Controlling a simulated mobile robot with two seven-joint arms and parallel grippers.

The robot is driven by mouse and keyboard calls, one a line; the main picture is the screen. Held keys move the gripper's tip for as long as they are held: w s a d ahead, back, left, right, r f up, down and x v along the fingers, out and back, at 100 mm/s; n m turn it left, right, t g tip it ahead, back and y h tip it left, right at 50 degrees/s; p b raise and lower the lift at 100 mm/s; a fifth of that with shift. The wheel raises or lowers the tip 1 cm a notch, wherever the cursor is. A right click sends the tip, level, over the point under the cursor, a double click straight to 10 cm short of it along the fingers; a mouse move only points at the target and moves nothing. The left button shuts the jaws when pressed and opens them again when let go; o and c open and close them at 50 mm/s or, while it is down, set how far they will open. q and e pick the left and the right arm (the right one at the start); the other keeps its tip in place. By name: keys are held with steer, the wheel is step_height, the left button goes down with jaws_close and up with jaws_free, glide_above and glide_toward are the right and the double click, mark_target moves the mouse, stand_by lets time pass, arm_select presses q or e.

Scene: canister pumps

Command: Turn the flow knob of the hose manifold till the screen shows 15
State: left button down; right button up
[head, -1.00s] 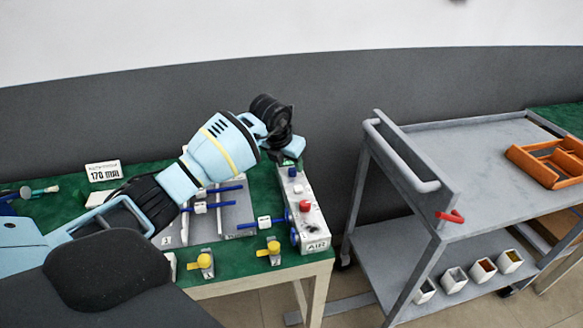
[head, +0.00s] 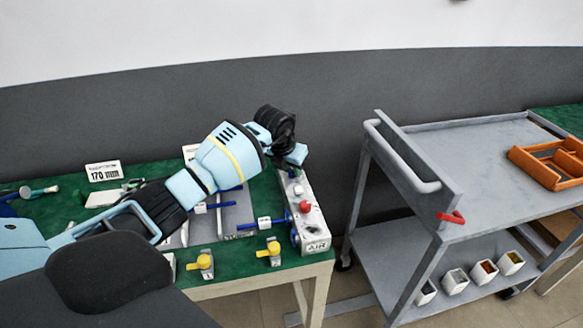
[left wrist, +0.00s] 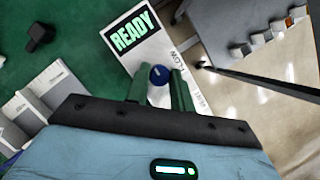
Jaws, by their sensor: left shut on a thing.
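The hose manifold (head: 312,222) is a pale block with an AIR label and a red button, at the right end of the green bench. In the left wrist view, the manifold (left wrist: 152,52) has a screen (left wrist: 132,32) reading READY in green and a FLOW label. The blue flow knob (left wrist: 159,73) sits between the green fingers of my left gripper (left wrist: 159,83). In the head view, my left gripper (head: 290,160) points down at the manifold's far end, shut on the knob, which it hides. My right gripper is not in view.
Yellow-handled valves (head: 272,250) stand on the bench's front edge. Blue hose fittings (head: 262,223) lie left of the manifold. A sign reading 170 mm (head: 104,171) stands at the back left. A grey cart (head: 470,160) with an orange tray (head: 552,160) is to the right.

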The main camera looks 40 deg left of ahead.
arm_select(q)
steer(key=shift+a+m, duration=0.1)
steer(key=shift+m, duration=0.2)
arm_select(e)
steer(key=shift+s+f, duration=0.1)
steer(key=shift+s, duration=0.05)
arm_select(q)
steer(key=m+h+b, duration=0.1)
steer(key=m, duration=0.1)
steer(key=shift+a+f+m, duration=0.1)
steer(key=shift+m, duration=0.2)
steer(key=m+h+b, duration=0.1)
steer(key=m, duration=0.2)
steer(key=shift+m+g+h, duration=0.3)
steer(key=shift+g, duration=0.1)
steer(key=shift+a+m+h+b, duration=0.1)
steer(key=shift+m+h+b, duration=0.2)
steer(key=shift+m+b, duration=0.8)
steer(key=shift+w+m+g+h+b, duration=0.1)
steer(key=shift+m+g+h+b, duration=0.3)
steer(key=shift+m, duration=1)
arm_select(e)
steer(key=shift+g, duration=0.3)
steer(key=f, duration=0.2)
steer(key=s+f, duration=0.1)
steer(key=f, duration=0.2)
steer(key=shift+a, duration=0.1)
arm_select(q)
steer(key=shift+g+b, duration=0.3)
